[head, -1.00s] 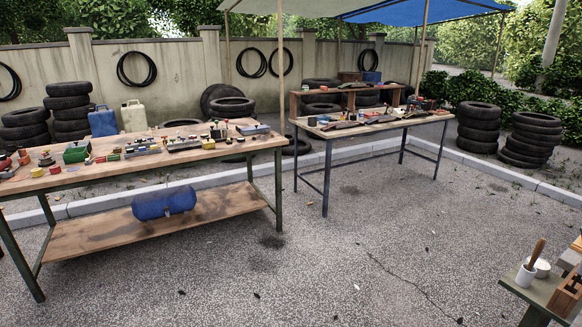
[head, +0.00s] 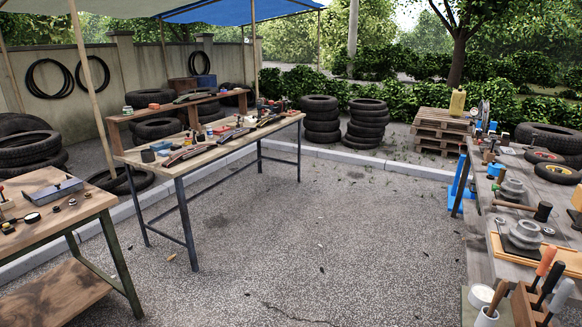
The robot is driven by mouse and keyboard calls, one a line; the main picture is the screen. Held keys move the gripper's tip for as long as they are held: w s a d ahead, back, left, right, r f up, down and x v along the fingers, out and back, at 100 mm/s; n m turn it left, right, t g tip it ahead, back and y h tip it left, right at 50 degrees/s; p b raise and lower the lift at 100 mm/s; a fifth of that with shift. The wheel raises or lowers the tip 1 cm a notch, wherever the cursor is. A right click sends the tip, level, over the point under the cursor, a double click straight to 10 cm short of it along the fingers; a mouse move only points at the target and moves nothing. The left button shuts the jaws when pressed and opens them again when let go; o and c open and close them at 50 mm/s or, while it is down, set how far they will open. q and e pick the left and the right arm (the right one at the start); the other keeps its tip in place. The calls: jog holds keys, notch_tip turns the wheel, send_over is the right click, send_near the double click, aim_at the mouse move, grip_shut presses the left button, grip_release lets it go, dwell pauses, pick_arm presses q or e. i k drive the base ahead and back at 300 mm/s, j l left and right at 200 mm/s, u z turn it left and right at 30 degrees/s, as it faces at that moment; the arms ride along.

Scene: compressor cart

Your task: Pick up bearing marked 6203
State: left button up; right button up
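I cannot make out a bearing marked 6203, and no marking is readable at this distance. Several small round parts (head: 72,202) lie on the left wooden table (head: 75,228); they are too small to identify. Grey stepped round metal parts (head: 525,235) sit on the right workbench (head: 480,212), with another (head: 512,190) farther back. Neither of my grippers is in view.
Stacked tires (head: 320,120) and pallets (head: 440,130) stand at the back. A mallet (head: 542,211) and handled tools (head: 547,262) are on the right bench. Open gravel ground (head: 320,230) lies between the tables.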

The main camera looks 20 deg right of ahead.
aim_at(502, 222)
jog(key=i+l+z, duration=0.1)
jog(key=i+z, duration=0.55)
jog(key=z, duration=0.15)
jog(key=i+j+z, duration=0.1)
jog(key=i+z, duration=0.3)
jog(key=i+j+z, duration=0.15)
jog(key=z, duration=0.2)
jog(key=i+j, duration=0.05)
jog(key=i, duration=0.05)
